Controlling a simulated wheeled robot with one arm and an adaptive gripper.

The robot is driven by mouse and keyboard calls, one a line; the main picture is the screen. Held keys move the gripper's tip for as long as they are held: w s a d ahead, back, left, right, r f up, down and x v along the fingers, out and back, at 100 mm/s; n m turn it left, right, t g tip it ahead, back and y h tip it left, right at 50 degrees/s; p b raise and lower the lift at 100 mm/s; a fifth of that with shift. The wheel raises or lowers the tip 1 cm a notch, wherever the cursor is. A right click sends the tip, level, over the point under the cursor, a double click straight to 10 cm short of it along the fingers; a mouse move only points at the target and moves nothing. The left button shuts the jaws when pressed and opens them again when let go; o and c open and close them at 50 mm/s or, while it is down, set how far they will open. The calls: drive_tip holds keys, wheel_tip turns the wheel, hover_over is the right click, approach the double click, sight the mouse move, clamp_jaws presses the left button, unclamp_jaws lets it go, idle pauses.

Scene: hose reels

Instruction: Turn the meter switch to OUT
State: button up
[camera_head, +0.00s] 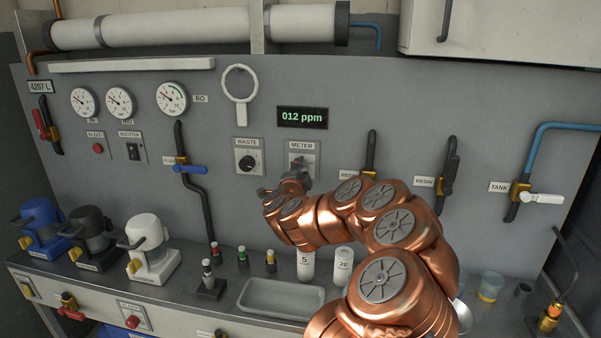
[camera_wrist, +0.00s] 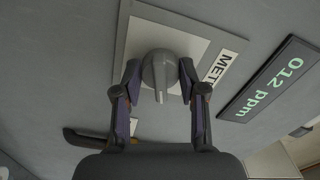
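The meter switch is a grey rotary knob (camera_wrist: 160,68) on a pale square plate marked METER (camera_head: 302,146). In the wrist view the knob's pointer-like ridge runs toward the bottom of the picture. My gripper (camera_wrist: 160,78) is open, with one finger on each side of the knob. A small gap seems to show on both sides, though contact at the tips is hard to judge. In the head view my gripper (camera_head: 287,184) is in front of the lower part of the meter plate and partly hides it. No OUT mark is legible.
A display (camera_head: 302,117) reading 012 ppm is above the meter plate. The WASTE knob (camera_head: 247,161) is close on the left. A RESIN valve (camera_head: 370,158) is close on the right, partly behind my arm. Bottles and a tray (camera_head: 280,298) stand on the bench below.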

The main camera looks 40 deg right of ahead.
drive_tip(key=o, duration=0.4)
drive_tip(key=shift+c, duration=0.2)
drive_tip(key=shift+s+a, duration=0.15)
drive_tip(key=v, duration=0.7)
idle(0.5)
